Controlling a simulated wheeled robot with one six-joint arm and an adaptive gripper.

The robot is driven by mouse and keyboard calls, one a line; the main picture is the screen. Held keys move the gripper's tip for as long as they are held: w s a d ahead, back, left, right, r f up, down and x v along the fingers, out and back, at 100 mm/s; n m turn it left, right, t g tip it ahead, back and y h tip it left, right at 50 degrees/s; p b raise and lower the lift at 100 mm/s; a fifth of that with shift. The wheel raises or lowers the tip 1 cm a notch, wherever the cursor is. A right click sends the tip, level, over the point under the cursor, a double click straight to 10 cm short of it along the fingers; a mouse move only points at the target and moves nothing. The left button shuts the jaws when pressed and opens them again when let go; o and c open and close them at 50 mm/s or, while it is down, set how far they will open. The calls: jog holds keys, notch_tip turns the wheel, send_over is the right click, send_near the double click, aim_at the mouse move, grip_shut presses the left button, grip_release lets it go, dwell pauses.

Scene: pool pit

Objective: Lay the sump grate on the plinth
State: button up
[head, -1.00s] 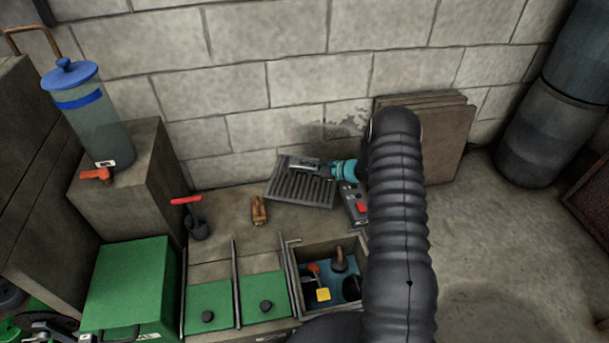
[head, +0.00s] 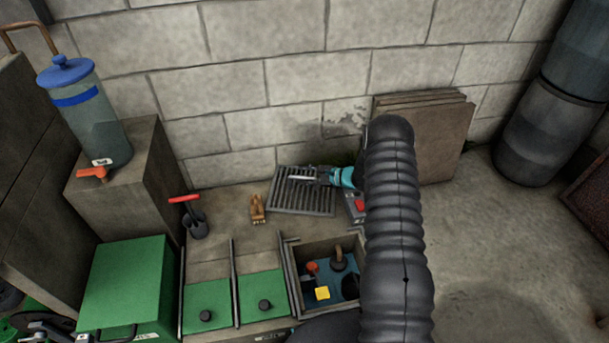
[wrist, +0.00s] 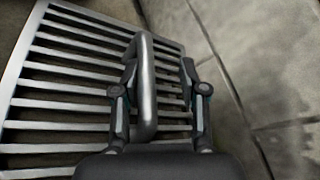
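The sump grate (head: 302,204), a grey slatted metal plate with a bar handle, appears to lie flat on the concrete top (head: 232,222) near the block wall. I cannot make out a separate plinth edge under it. In the wrist view the grate (wrist: 65,92) fills the left and middle, with its handle (wrist: 147,85) upright. My gripper (head: 316,175) is over the grate. In the wrist view my gripper's fingers (wrist: 160,68) are apart, one on each side of the handle. The left finger is close to the handle; a clear gap shows at the right finger.
A grey device with a red part (head: 358,204) lies right of the grate, partly behind my arm. A brown wooden object (head: 257,209) and a red-handled tool (head: 188,205) stand to its left. An open bin (head: 292,254) with several items is in front. Boards (head: 440,140) lean behind.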

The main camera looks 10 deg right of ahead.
jog(key=v, duration=1.1)
jog(key=shift+w+d+r, duration=0.1)
jog(key=shift+w+r, duration=0.05)
jog(key=shift+s+d+r, duration=0.25)
jog(key=s+a+r+n+g+h, duration=0.1)
jog(key=s+a+r+n+g, duration=0.35)
jog(key=r, duration=0.75)
jog(key=s+a+r+n+g+h, duration=0.2)
jog(key=s+a+r+n, duration=0.3)
jog(key=s+a+r, duration=0.6)
jog(key=s+d+r+n+t+h, duration=0.2)
jog(key=s+r+n+h, duration=0.2)
jog(key=s, duration=0.8)
jog(key=s+d+r+n+t+h, duration=0.1)
jog(key=s+r+n+h, duration=0.3)
jog(key=s+r, duration=0.5)
jog(key=shift+s+d+r+t, duration=0.2)
jog(key=shift+s+d+t, duration=0.3)
jog(key=shift+s, duration=1.2)
jog(key=shift+s+n, duration=0.1)
jog(key=shift+n, duration=0.15)
